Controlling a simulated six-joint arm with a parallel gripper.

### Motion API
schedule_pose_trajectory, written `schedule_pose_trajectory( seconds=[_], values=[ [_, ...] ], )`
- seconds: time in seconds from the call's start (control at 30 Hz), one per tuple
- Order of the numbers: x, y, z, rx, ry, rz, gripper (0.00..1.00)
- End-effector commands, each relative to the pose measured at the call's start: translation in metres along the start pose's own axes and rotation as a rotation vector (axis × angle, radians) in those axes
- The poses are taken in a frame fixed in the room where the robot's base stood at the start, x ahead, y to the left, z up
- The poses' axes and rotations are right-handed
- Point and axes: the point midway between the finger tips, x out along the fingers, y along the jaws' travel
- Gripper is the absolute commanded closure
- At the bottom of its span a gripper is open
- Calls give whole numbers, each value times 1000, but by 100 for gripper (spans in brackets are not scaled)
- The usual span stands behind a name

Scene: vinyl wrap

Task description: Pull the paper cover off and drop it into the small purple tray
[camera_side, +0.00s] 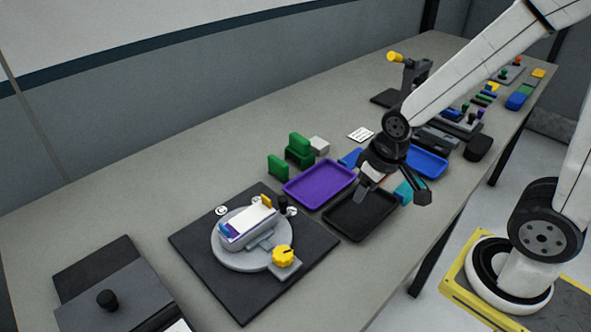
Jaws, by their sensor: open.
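The paper cover appears to be the white sheet (249,217) on top of a block held on the round grey fixture (222,251). The block shows blue and purple at its left end. The small purple tray (318,183) lies right of and behind the fixture and looks empty. My gripper (392,195) is open, above the black tray (345,224), to the right of the purple tray and well away from the cover. Whether anything lies between its fingers is too small to tell.
A yellow knob (283,257) sticks up at the fixture's front right. Green blocks (299,150) stand behind the purple tray. A blue tray (428,161) lies beyond my gripper. A dark box with a black knob (107,299) sits at the front left. Bare table lies left of the fixture's mat.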

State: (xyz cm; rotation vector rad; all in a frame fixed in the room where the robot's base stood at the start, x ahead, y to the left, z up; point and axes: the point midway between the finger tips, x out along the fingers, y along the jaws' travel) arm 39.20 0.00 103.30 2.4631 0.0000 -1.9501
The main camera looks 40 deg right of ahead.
Motion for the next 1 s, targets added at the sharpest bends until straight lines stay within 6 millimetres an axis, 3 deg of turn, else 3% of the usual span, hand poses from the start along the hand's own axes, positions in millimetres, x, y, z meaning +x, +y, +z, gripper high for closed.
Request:
schedule_pose_trajectory(
  seconds=[0.27, 0.47, 0.8, 1.0],
  values=[
    [0, -7, -16, -2, -16, -5, 50],
    [-1, -26, -49, -3, -57, -14, 50],
    [-4, -82, -116, -3, -152, -18, 50],
    [-5, -116, -144, -3, -201, -10, 50]
  ],
)
